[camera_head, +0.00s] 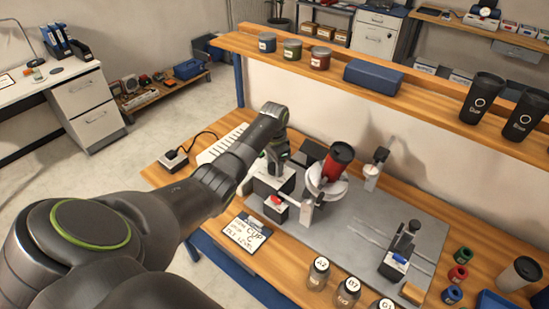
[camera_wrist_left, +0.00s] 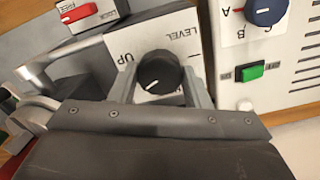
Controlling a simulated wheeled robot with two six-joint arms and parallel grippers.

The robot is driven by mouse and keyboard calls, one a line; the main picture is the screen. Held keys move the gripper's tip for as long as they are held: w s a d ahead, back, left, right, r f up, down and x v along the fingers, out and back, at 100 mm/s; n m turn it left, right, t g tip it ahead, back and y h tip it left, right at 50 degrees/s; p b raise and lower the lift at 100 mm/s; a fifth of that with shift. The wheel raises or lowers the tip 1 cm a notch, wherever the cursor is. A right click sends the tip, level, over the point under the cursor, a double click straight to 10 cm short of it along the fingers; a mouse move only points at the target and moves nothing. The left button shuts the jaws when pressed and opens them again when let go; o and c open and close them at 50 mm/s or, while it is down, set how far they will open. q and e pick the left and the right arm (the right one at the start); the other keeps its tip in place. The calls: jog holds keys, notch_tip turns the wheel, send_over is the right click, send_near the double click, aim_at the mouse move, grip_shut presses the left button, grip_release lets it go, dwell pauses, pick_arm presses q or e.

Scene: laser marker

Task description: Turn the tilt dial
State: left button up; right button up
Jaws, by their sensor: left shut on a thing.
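The tilt dial is a black round knob (camera_wrist_left: 160,72) with a white pointer line, on a white panel lettered UP and LEVEL. In the left wrist view my left gripper (camera_wrist_left: 160,88) has one finger on each side of the knob and is shut on it. The pointer line slants toward the lower left of the picture. In the head view my left gripper (camera_head: 277,158) is at the white machine box, and the dial is hidden there. A red cup with a black end (camera_head: 338,162) lies tilted in a pale holder (camera_head: 327,184) beside the box. My right gripper is not in view.
A red switch (camera_wrist_left: 79,12) is near the dial; a blue knob (camera_wrist_left: 265,10) and green button (camera_wrist_left: 251,72) are on the neighbouring panel. Labelled jars (camera_head: 319,272) stand at the bench front. A shelf (camera_head: 300,62) with dark cups (camera_head: 483,97) runs behind.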

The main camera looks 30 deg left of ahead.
pick_arm(q)
jog(key=n+p, duration=0.1)
jog(key=n, duration=0.1)
jog(key=n+p, duration=0.1)
jog(key=shift+r+n+p, duration=0.25)
jog(key=shift+n+p, duration=0.1)
jog(key=shift+n, duration=0.05)
jog(key=n+p, duration=0.2)
jog(key=n, duration=0.1)
jog(key=shift+n, duration=0.3)
jog(key=n+p, duration=0.1)
jog(key=n, duration=0.2)
jog(key=shift+n, duration=0.4)
jog(key=n+p, duration=0.1)
jog(key=n, duration=0.2)
jog(key=shift+n, duration=0.3)
jog(key=n+p, duration=0.1)
jog(key=n, duration=0.2)
jog(key=shift+w+f+n, duration=0.1)
jog(key=shift+n, duration=0.2)
jog(key=n, duration=0.9)
jog(key=shift+n, duration=1.9)
